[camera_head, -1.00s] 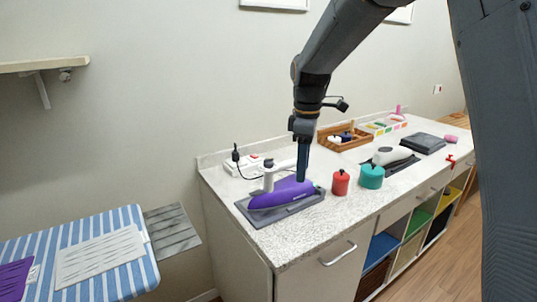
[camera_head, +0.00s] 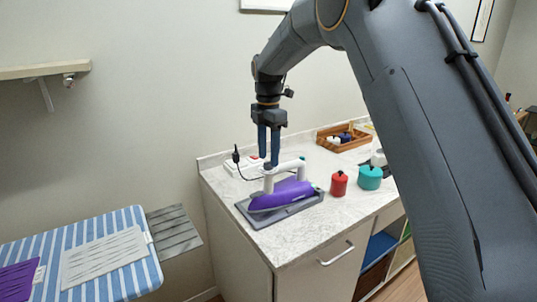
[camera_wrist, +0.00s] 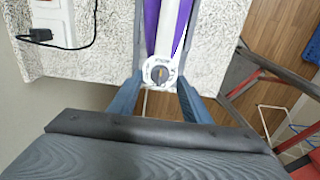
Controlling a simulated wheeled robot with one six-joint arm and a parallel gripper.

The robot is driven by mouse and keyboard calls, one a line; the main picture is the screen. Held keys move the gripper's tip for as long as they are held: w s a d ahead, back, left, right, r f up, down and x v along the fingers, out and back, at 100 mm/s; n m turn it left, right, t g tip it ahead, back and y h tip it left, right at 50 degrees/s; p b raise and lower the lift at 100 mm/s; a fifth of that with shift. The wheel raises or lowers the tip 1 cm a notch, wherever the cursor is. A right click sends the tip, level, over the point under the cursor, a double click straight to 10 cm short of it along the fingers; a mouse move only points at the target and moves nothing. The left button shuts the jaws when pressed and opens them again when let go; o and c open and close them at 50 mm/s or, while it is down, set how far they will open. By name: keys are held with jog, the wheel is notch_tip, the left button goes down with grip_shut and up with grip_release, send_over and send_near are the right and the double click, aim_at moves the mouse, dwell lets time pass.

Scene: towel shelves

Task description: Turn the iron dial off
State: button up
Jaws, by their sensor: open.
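The purple iron (camera_head: 285,194) with a white handle lies on a grey tray (camera_head: 262,220) on the counter. Its dial (camera_wrist: 158,73), a dark round knob in a white housing with a light pointer mark, shows in the wrist view. My gripper (camera_head: 268,160) points down above the rear of the iron's white handle. In the wrist view its two fingers (camera_wrist: 155,90) stand apart on either side of the dial housing. My gripper is open and empty. I cannot tell whether the fingers touch the iron.
A white power strip (camera_head: 247,165) with a black plug and cord is behind the iron. A red jar (camera_head: 339,184) and a teal jar (camera_head: 369,177) stand to the right. A wooden tray (camera_head: 343,140) is at the back. A striped ironing board (camera_head: 135,269) is at the left.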

jog(key=shift+f, duration=0.75)
jog(key=c, duration=1.1)
jog(key=shift+o, duration=0.2)
